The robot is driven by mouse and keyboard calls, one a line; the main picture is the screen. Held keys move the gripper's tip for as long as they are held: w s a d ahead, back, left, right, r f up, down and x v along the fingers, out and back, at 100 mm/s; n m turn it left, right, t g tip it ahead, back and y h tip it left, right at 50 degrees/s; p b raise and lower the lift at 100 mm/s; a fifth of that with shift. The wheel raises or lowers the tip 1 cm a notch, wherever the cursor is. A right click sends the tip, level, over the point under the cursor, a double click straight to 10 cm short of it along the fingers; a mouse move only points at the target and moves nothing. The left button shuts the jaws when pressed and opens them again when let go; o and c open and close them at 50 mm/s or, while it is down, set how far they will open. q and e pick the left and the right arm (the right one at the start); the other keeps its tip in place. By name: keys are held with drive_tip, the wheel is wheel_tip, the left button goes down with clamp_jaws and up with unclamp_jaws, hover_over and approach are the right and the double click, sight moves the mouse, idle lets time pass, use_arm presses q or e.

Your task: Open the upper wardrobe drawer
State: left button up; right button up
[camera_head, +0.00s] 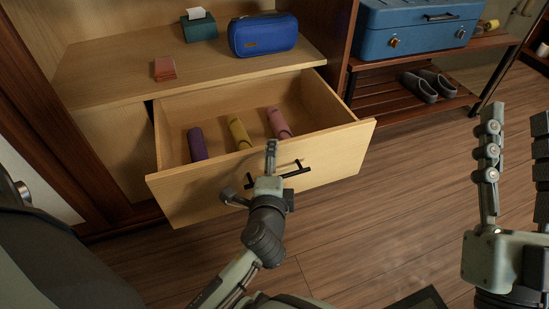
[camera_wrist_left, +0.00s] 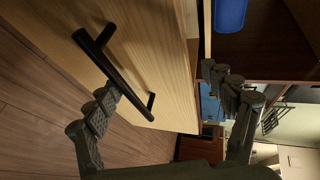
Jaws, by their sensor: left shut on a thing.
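The upper wardrobe drawer (camera_head: 185,199) is pulled well out, its light wood front facing me. Its black bar handle (camera_head: 297,173) also shows in the left wrist view (camera_wrist_left: 112,73). My left gripper (camera_head: 254,176) is at the drawer front, shut on the handle. In the left wrist view one finger meets the bar, and the other stands farther right by the front's top edge. The exact grip is partly hidden. My right gripper (camera_head: 515,150) is open and empty at the right, above the floor, apart from the drawer.
The drawer holds a purple roll (camera_head: 197,144), a yellow roll (camera_head: 239,133) and a pink roll (camera_head: 279,123). A blue pouch (camera_head: 263,35), tissue box (camera_head: 199,27) and reddish item (camera_head: 165,69) sit on the shelf above. A blue case (camera_head: 415,25) and grey slippers (camera_head: 420,86) occupy the rack.

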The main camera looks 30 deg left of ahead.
use_arm(q)
drive_tip(key=shift+t, duration=0.3)
drive_tip(key=shift+s+d+r, duration=0.4)
drive_tip(key=shift+s+r, duration=0.4)
drive_tip(key=shift+s, duration=0.05)
drive_tip(key=shift+s+d+r, duration=0.35)
drive_tip(key=shift+s+r, duration=0.45)
drive_tip(key=shift+s+d+r, duration=0.1)
drive_tip(key=shift+s, duration=0.25)
drive_tip(key=c, duration=0.7)
drive_tip(key=shift+s+d, duration=0.25)
drive_tip(key=shift+s, duration=0.15)
drive_tip(key=shift+f, duration=0.25)
